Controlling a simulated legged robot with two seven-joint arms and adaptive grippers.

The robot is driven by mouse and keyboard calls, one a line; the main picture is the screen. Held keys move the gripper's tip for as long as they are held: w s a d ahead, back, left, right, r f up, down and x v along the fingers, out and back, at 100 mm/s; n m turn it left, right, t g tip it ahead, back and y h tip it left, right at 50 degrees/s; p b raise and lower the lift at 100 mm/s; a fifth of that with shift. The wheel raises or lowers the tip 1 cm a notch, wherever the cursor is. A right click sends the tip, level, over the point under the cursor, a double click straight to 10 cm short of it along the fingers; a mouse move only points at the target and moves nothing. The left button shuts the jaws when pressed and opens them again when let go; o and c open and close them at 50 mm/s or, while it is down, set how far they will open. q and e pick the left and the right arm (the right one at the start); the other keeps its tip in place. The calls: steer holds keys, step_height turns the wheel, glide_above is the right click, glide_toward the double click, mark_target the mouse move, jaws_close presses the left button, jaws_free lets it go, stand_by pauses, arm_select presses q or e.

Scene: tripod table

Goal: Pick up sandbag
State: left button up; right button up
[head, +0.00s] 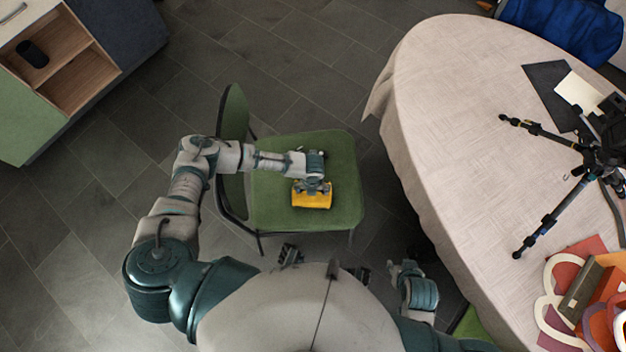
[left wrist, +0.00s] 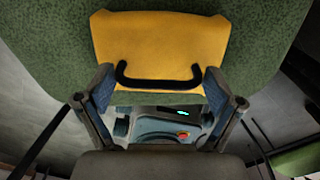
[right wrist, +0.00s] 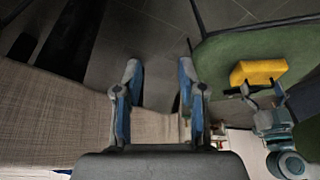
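The sandbag is a yellow block-like bag (head: 312,196) lying on the seat of a green chair (head: 280,215). In the left wrist view the yellow sandbag (left wrist: 160,40) has a black handle (left wrist: 158,80) facing my gripper. My left gripper (head: 314,186) is right at the sandbag's handle side. In the left wrist view its fingers (left wrist: 158,85) are spread on either side of the handle. My right gripper (right wrist: 157,75) is open and empty, beside the tablecloth. The sandbag (right wrist: 257,71) also shows on the chair in the right wrist view.
A round table with a pale cloth (head: 440,120) stands at the right, bearing a black tripod (head: 590,155) and colourful items (head: 590,300). A wooden and green cabinet (head: 75,80) is at the upper left. Grey tiled floor (head: 290,55) is clear behind the chair.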

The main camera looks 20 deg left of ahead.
arm_select(q)
steer(key=shift+a+f, duration=0.1)
steer(key=shift+a, duration=0.1)
steer(key=c, duration=0.9)
steer(key=shift+o, duration=0.2)
arm_select(e)
steer(key=shift+a, duration=0.35)
steer(key=shift+d, duration=0.15)
